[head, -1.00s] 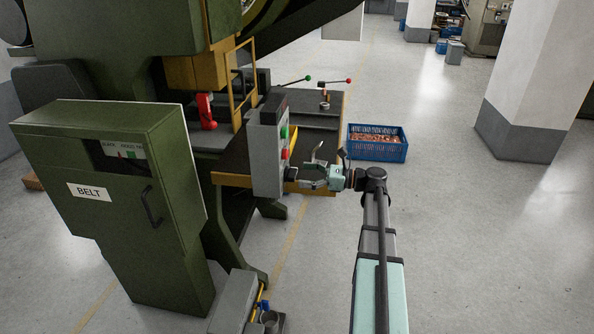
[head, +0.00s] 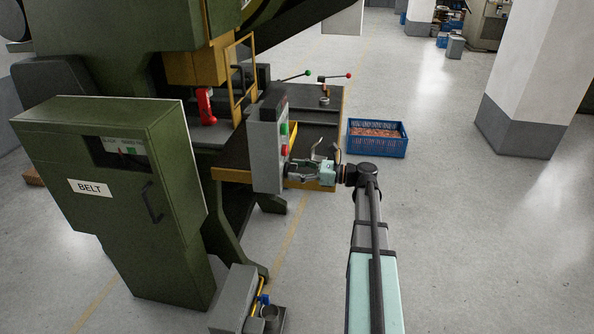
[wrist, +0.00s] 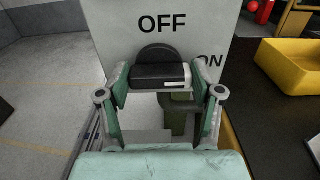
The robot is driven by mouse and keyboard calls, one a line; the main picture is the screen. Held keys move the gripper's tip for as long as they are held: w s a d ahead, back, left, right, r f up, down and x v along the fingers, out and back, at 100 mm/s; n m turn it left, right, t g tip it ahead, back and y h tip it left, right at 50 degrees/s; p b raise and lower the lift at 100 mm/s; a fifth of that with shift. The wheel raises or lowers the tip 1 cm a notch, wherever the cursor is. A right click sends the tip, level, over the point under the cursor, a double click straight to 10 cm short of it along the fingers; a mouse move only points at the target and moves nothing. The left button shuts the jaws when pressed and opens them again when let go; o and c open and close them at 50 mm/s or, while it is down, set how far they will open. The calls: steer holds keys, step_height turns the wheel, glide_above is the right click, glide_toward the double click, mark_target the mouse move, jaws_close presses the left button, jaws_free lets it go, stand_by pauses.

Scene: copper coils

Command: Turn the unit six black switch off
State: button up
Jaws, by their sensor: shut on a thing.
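The black switch (wrist: 160,74) is a round knob with a raised bar on a grey control box (head: 266,158). In the wrist view the bar lies level, and its white mark is at the right end, on the side of the "ON" label (wrist: 211,61). The "OFF" label (wrist: 162,23) is above the knob. My gripper (wrist: 160,84) is shut on the bar, with one finger at each end. In the head view my gripper (head: 297,169) is at the box's right side, and the switch is mostly hidden there.
Green and red buttons (head: 284,139) sit above the switch on the box. A green cabinet labelled "BELT" (head: 110,240) stands to the left. A blue crate (head: 377,149) of copper-coloured pieces is on the floor behind my arm. The floor to the right is open.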

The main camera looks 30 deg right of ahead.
steer(key=shift+n+b, duration=0.4)
steer(key=shift+s+a+f+n+b, duration=0.1)
steer(key=shift+n+b, duration=4.2)
steer(key=shift+b, duration=0.05)
steer(key=shift+s+a+f+n+b, duration=0.1)
steer(key=shift+n+b, duration=4.2)
steer(key=shift+r, duration=0.1)
steer(key=o, duration=1.1)
steer(key=shift+o, duration=0.2)
